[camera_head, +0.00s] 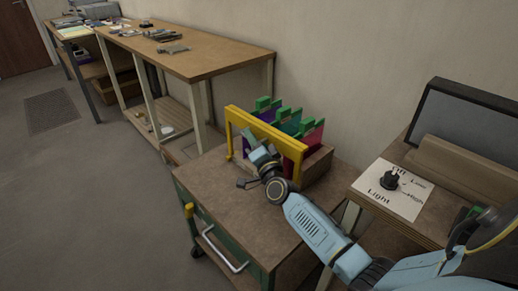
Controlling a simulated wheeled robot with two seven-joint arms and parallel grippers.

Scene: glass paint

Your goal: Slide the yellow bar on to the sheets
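The yellow bar (266,131) is a frame with a long top beam and a leg down at each end. It is upright at the near side of the sheets. The purple sheet (268,113), teal sheet (291,124) and pink sheet (312,138) have green tops and stand in a wooden holder (318,163) on the cabinet. My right gripper (249,161) is in front of the bar's middle, close to it. Whether it touches or grips the bar is unclear, as its own body hides the contact. My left gripper is out of view.
The cabinet top (225,200) is bare at the front left. A side bench at right holds a light switch panel (391,188) and a dark screen-like panel (465,118). A long workbench (215,58) with small tools stands behind at left.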

